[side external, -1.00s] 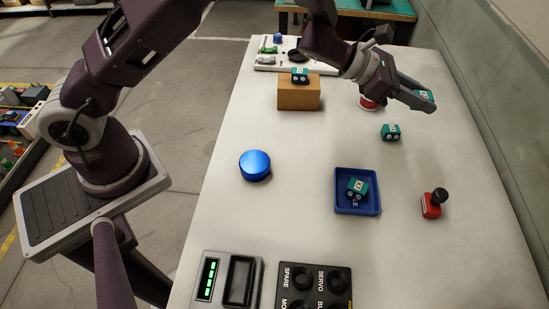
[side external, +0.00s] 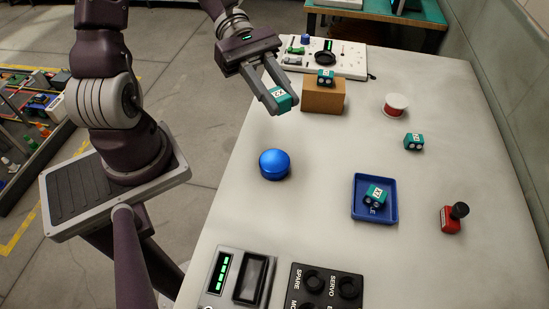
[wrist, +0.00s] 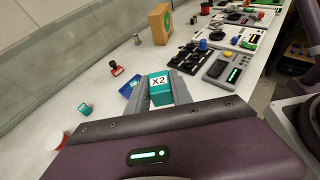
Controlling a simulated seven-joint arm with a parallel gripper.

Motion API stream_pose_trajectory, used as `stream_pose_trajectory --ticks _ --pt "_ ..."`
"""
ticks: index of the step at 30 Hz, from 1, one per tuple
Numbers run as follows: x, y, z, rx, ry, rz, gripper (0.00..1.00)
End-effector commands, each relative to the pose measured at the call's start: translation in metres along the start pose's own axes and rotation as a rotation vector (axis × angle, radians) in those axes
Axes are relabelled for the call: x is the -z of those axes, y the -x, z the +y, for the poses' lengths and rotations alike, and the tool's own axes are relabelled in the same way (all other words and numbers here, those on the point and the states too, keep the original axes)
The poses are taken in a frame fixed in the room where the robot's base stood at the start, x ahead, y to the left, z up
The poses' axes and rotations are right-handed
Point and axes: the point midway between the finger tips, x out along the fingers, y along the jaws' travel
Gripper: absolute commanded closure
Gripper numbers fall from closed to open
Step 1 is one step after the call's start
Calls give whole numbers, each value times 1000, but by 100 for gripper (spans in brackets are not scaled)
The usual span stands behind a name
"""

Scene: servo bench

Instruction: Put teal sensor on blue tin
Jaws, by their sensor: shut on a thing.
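My gripper (side external: 278,101) is shut on a teal sensor (side external: 281,98) with a white label, held in the air above the bench's left edge. In the wrist view the held teal sensor (wrist: 159,87) sits between the fingers and its label reads X2. The blue tin (side external: 275,165) is a round, flat-topped tin on the bench, below the gripper in the side view and apart from it. Other teal sensors stand on the cardboard box (side external: 323,97), in the blue tray (side external: 357,211) and on the bare bench (side external: 414,142). The blue tin is not visible in the wrist view.
A red and white spool (side external: 396,105) and a red stamp with a black knob (side external: 452,218) stand on the right. A panel with knobs (side external: 327,287) and a grey meter (side external: 238,280) lie at the front. The bench around the blue tin is clear.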

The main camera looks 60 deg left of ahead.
Motion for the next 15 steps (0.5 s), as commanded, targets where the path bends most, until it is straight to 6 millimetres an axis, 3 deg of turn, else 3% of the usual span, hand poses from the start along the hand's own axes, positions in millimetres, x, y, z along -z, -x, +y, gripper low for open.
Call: stream_pose_trajectory --ticks 2,15 --pt "2 3 -9 22 -6 -3 100" --pt "62 -24 -7 20 -3 -7 100"
